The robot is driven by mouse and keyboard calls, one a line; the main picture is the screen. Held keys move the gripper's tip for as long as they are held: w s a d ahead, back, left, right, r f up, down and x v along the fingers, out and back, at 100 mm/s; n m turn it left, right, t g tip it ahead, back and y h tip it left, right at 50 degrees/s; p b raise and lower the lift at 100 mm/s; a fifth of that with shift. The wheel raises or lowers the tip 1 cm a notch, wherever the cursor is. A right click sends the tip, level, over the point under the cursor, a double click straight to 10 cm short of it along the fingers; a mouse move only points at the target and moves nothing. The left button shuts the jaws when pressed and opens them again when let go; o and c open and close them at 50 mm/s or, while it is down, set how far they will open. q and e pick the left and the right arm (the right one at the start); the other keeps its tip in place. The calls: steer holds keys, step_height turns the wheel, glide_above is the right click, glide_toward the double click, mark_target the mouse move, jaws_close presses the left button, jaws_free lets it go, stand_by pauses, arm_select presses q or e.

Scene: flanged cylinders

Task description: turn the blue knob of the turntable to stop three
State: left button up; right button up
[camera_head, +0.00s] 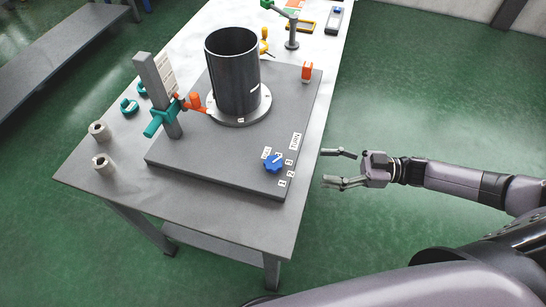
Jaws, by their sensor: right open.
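The turntable's grey base plate (215,160) lies on the table. The blue knob (273,163) sits near the plate's front right corner. White labels around it read 1, 2 and 3, and a TURN label (295,142) stands beside it; I cannot tell which stop the knob points to. A dark flanged cylinder (232,72) stands upright on the round disc (240,109) of the turntable. My right gripper (337,168) is open and empty, to the right of the knob and apart from it, off the table's right edge. My left gripper is not in view.
A grey post (157,92) with a teal and orange clamp stands left of the cylinder. Two small grey cylinders (100,146) stand on the left. Clear floor lies right of the table (230,225).

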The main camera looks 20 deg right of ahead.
mark_target(273, 162)
steer(key=p+x, duration=0.3)
steer(key=x, duration=1)
steer(key=shift+w+p, duration=0.2)
steer(key=shift+p, duration=0.1)
steer(key=shift+w+a, duration=0.2)
steer(key=shift+a, duration=0.3)
steer(key=shift+c, duration=0.5)
